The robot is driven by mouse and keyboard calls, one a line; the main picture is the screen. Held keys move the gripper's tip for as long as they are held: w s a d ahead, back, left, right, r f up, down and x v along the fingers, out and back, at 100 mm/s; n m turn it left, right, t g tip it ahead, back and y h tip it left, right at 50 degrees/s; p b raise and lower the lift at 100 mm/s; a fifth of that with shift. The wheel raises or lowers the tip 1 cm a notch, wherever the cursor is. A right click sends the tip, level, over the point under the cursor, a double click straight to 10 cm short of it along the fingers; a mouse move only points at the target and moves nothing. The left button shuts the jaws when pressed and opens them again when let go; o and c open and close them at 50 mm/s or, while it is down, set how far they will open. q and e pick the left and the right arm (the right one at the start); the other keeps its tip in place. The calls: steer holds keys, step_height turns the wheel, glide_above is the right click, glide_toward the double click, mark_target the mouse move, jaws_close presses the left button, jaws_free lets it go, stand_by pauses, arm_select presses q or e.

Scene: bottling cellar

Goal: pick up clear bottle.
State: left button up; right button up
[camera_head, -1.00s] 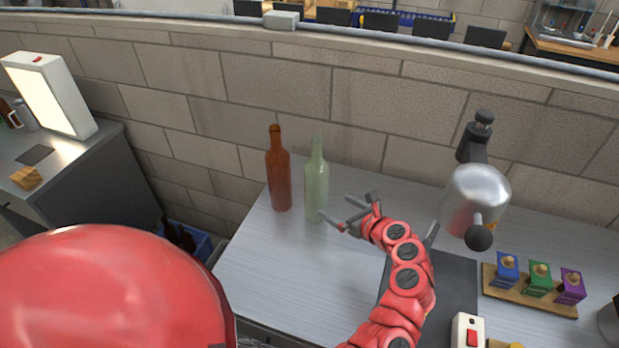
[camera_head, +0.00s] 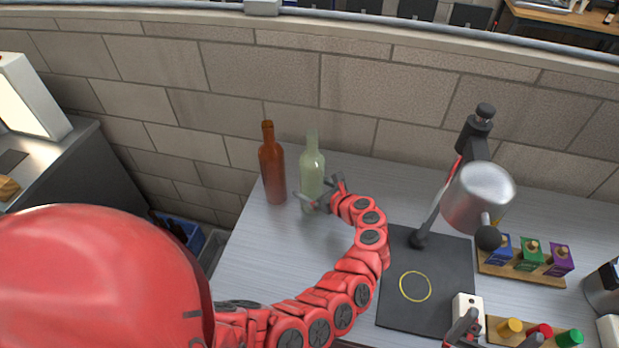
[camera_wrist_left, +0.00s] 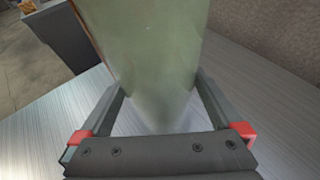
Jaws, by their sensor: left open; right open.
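The clear bottle (camera_head: 311,168), pale greenish, stands upright on the light worktop beside the wall. My left gripper (camera_head: 318,196) is open at its lower body. In the left wrist view the bottle (camera_wrist_left: 155,55) fills the space between the two spread fingers (camera_wrist_left: 160,110), and I cannot tell whether either touches it. My right gripper (camera_head: 496,336) is open and empty at the bottom edge of the head view, partly cut off, over the front of the worktop.
A brown bottle (camera_head: 272,172) stands close left of the clear one. The worktop (camera_head: 265,250) at front left is bare.

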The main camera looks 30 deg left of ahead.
arm_select(q)
steer(key=shift+d, duration=0.2)
steer(key=shift+c, duration=0.6)
steer(key=shift+s+r, duration=0.1)
steer(key=shift+c, duration=1.2)
steer(key=shift+a, duration=0.1)
steer(key=c, duration=0.5)
jaws_close()
steer(key=shift+r, duration=0.35)
step_height(320, 180, up, 27)
steer(key=b, duration=0.8)
